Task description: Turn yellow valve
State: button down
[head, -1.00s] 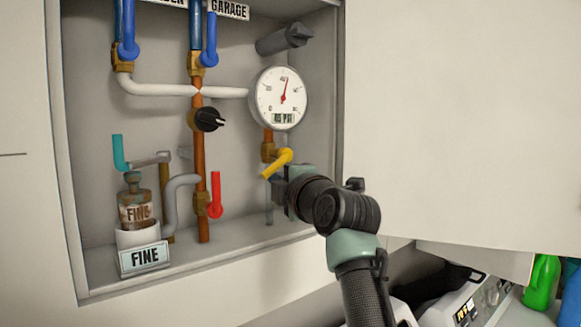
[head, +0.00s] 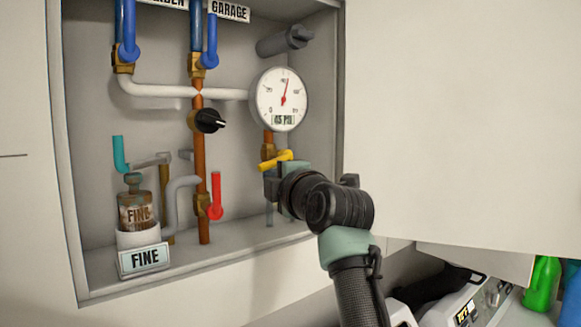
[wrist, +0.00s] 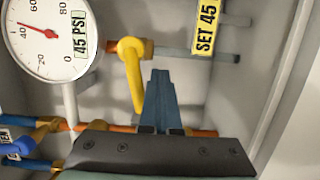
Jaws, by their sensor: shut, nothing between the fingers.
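The yellow valve (head: 276,160) is a lever handle on a brass fitting below the pressure gauge, inside the open wall cabinet. In the head view its handle lies nearly level, sloping slightly down to the left. In the wrist view the yellow handle (wrist: 130,75) curves from its brass pivot toward my gripper. My gripper (head: 272,182) is just below the handle in the head view. In the wrist view my gripper's blue-grey fingers (wrist: 158,90) are shut and empty, close beside the handle. I cannot tell whether they touch it.
The round gauge (head: 280,98) sits just above the valve. A red lever (head: 215,194), a black knob (head: 208,120) and blue levers are on pipes to the left. A "SET 45" tag (wrist: 207,27) hangs nearby. The open cabinet door (head: 455,120) stands at the right.

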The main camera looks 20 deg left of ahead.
jog(key=shift+s+r, duration=0.1)
jog(key=shift+r, duration=0.1)
jog(key=shift+s+a+r, duration=0.25)
jog(key=shift+s+r, duration=0.05)
jog(key=shift+r, duration=0.3)
